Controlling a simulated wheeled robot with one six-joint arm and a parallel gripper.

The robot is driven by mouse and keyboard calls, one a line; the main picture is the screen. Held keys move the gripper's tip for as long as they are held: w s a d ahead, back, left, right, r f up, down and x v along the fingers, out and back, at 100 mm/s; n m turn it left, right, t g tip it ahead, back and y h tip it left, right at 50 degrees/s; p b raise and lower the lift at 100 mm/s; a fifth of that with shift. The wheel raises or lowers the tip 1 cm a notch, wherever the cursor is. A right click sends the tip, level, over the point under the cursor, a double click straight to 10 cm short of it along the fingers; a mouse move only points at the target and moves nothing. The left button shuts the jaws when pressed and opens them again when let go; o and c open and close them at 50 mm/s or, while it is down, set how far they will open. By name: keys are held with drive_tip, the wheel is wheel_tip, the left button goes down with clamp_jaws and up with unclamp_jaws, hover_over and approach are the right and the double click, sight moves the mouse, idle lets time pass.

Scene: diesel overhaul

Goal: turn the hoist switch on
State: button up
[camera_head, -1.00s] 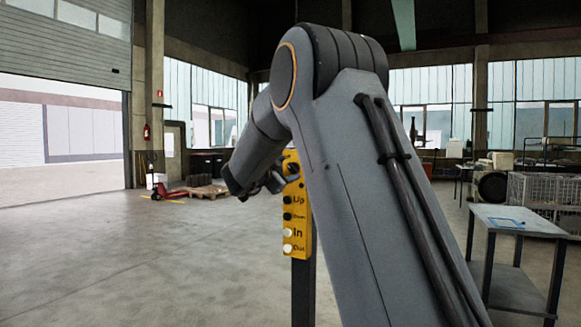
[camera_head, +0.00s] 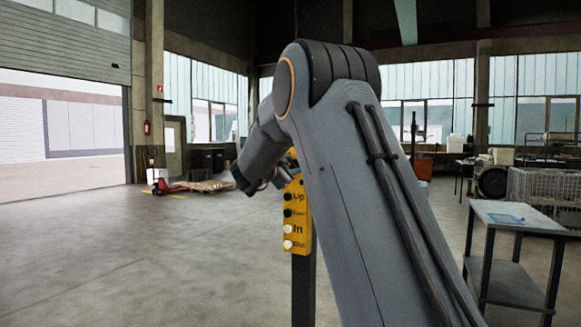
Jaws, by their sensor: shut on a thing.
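A yellow hoist control box (camera_head: 298,215) stands on a dark post in the middle of the view. Its face carries black Up and Down buttons above white In and Out buttons. My gripper (camera_head: 281,178) is small in the picture, at the upper left of the box and over its top part. It is shut on the hoist switch there. The switch itself is hidden behind the gripper and wrist, so its position cannot be read. My arm hides the right side of the box.
A grey metal table (camera_head: 510,222) with a blue item on top stands at the right, a wire cage (camera_head: 545,188) behind it. A red pallet jack (camera_head: 168,187) and pallet are far left. The floor (camera_head: 130,255) at left is clear.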

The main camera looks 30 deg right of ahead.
drive_tip(key=shift+f+b, duration=0.1)
drive_tip(key=shift+b, duration=0.2)
drive_tip(key=m+b, duration=0.3)
drive_tip(key=b, duration=0.1)
drive_tip(key=shift+d+f+m, duration=0.1)
drive_tip(key=shift+f+m, duration=0.1)
drive_tip(key=shift+m, duration=0.2)
drive_tip(key=m+b, duration=0.4)
drive_tip(key=b, duration=0.1)
drive_tip(key=shift+f+m, duration=0.15)
drive_tip(key=shift+m, duration=0.15)
drive_tip(key=m+b, duration=0.9)
drive_tip(key=b, duration=0.1)
drive_tip(key=shift+b, duration=0.35)
drive_tip(key=shift+m, duration=0.3)
drive_tip(key=o, duration=1.1)
drive_tip(key=shift+c, duration=0.2)
